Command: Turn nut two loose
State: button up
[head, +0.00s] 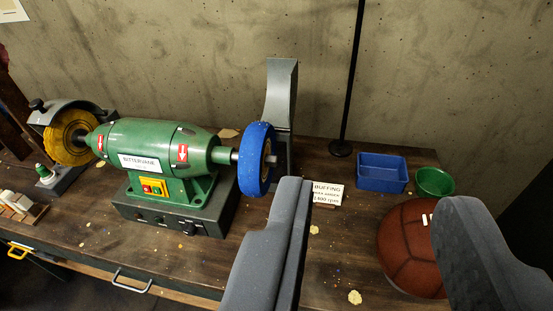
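A green buffing machine (158,150) stands on the bench at left, with a blue wheel (256,160) on its right shaft and a yellow wheel (66,140) on its left. A small grey shaft end (271,160) sticks out of the blue wheel's right face; any nut there is too small to make out clearly. I see no label that marks nut two. My gripper (378,198) is open and empty, its two grey fingers wide apart in the foreground. The left finger appears below and right of the blue wheel, and hides some bench.
A grey upright guard (280,95) stands behind the blue wheel. A "BUFFING" card (327,193), a blue tray (382,172), a green bowl (434,181) and a brown leather ball (408,245) lie to the right. A thin black pole (351,80) rises behind.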

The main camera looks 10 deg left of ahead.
aim_at(271, 161)
jog(key=i, duration=1)
